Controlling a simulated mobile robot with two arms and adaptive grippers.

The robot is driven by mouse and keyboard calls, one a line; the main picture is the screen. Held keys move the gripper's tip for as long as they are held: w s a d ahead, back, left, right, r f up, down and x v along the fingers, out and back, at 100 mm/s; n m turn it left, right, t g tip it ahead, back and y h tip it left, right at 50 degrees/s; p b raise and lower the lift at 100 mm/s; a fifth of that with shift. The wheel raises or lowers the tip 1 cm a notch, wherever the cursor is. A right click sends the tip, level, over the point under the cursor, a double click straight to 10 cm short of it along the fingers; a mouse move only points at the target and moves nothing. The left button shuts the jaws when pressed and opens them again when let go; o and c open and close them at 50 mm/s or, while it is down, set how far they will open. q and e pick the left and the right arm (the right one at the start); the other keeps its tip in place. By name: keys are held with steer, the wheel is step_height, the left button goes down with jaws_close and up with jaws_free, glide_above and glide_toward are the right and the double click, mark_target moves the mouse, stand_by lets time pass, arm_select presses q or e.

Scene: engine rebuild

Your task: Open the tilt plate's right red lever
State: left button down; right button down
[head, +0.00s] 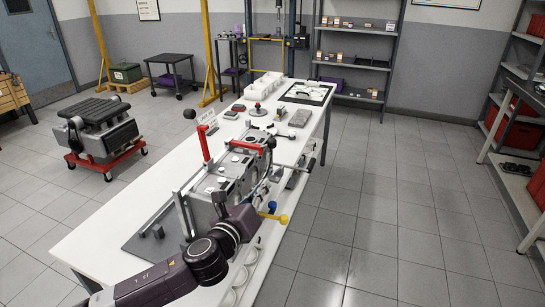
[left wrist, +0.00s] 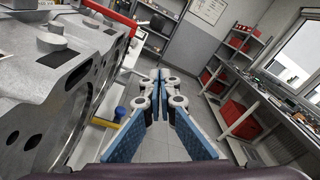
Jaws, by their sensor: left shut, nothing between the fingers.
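The tilt plate (head: 165,228) lies on the white table with a grey metal engine block (head: 234,172) on it. One red lever (head: 203,138) stands upright at the block's left side. The right red lever (head: 248,147) lies low and nearly level across the block's right side. Part of a red lever (left wrist: 108,13) also shows at the top of the left wrist view, left of my fingers and apart from them. My left gripper (left wrist: 160,76) is shut and empty, beside the block's right side. In the head view its fingers are hard to make out. My right gripper is not in view.
The tiled floor right of the table is clear. Shelves with red bins (left wrist: 243,124) stand beyond.

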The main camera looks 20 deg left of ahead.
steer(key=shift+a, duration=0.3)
